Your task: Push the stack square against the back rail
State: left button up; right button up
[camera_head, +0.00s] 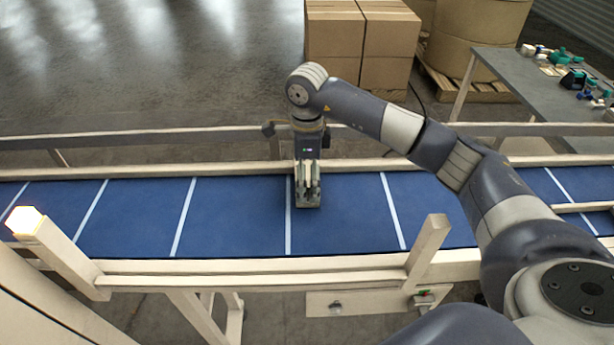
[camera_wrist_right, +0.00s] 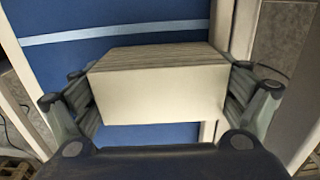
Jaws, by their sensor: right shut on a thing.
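The stack (camera_wrist_right: 155,95) is a cream block with fine layered lines along its top edge. It sits between the fingers of my right gripper (camera_head: 308,195), which are shut on its two sides. In the head view the gripper points down over the blue belt (camera_head: 240,215), and the stack is mostly hidden by the fingers. The cream back rail (camera_head: 200,169) runs along the belt's far edge, a little beyond the gripper. In the right wrist view the stack's right end overlaps the rail (camera_wrist_right: 222,40); I cannot tell whether they touch. My left gripper is out of view.
A higher guard bar (camera_head: 150,137) runs behind the back rail. A front rail (camera_head: 250,267) with an upright post (camera_head: 428,247) and a lit lamp (camera_head: 24,220) edge the near side. Cartons (camera_head: 335,40) and a grey table (camera_head: 515,72) stand beyond. The belt's left is clear.

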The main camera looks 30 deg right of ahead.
aim_at(307, 170)
jog(key=shift+f, duration=0.1)
dwell(1.0)
jog(key=o, duration=0.8)
jog(key=shift+s, duration=0.1)
notch_tip(307, 170, up, 12)
jog(key=shift+a+r, duration=0.1)
